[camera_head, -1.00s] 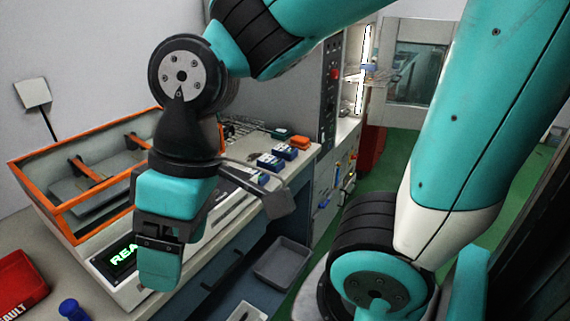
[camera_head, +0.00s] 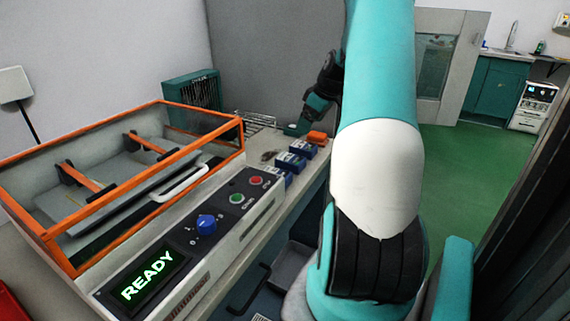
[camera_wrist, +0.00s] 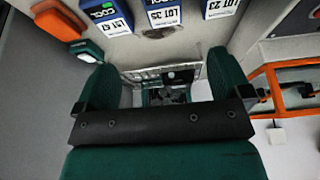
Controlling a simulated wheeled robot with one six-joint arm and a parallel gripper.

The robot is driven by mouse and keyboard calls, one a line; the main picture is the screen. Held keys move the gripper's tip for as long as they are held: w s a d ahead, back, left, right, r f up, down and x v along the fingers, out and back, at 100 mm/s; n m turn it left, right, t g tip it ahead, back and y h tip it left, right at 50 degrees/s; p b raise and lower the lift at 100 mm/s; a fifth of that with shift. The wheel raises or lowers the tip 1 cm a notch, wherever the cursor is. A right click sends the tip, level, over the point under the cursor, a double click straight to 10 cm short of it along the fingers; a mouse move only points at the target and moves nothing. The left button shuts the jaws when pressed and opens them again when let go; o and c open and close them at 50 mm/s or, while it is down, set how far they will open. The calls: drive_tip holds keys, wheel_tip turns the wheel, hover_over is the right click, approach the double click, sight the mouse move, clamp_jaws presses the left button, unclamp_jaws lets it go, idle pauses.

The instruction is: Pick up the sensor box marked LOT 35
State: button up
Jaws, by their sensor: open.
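The sensor box marked LOT 35 (camera_wrist: 163,12) is at the top of the wrist view, its white label facing me and its far part cut off. It is the middle of three blue, white-labelled boxes; in the head view it appears to be the middle one (camera_head: 290,162), label unreadable there. My gripper (camera_wrist: 160,68) is open and empty, its two green fingers wide apart. LOT 35 lies beyond the fingertips, not between them. In the head view my gripper (camera_head: 315,108) is above the far end of the bench, behind the boxes and partly hidden by my arm.
The LOT 23 box (camera_wrist: 220,8) and a COOL-marked box (camera_wrist: 108,14) flank LOT 35. An orange box (camera_wrist: 58,20) and a green box (camera_wrist: 87,50) lie nearby. A brown patch (camera_wrist: 158,33) is by LOT 35. An orange-framed machine (camera_head: 120,180) fills the left.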

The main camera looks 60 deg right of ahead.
drive_tip(key=p, duration=0.1)
approach(291, 158)
drive_tip(key=x, duration=0.5)
drive_tip(key=shift+d+f, duration=0.1)
drive_tip(key=shift+d, duration=0.1)
drive_tip(key=shift+p+x, duration=0.6)
drive_tip(key=shift+x, duration=2.15)
drive_tip(key=shift+a, duration=0.2)
drive_tip(key=shift+c, duration=0.4)
drive_tip(key=c, duration=1)
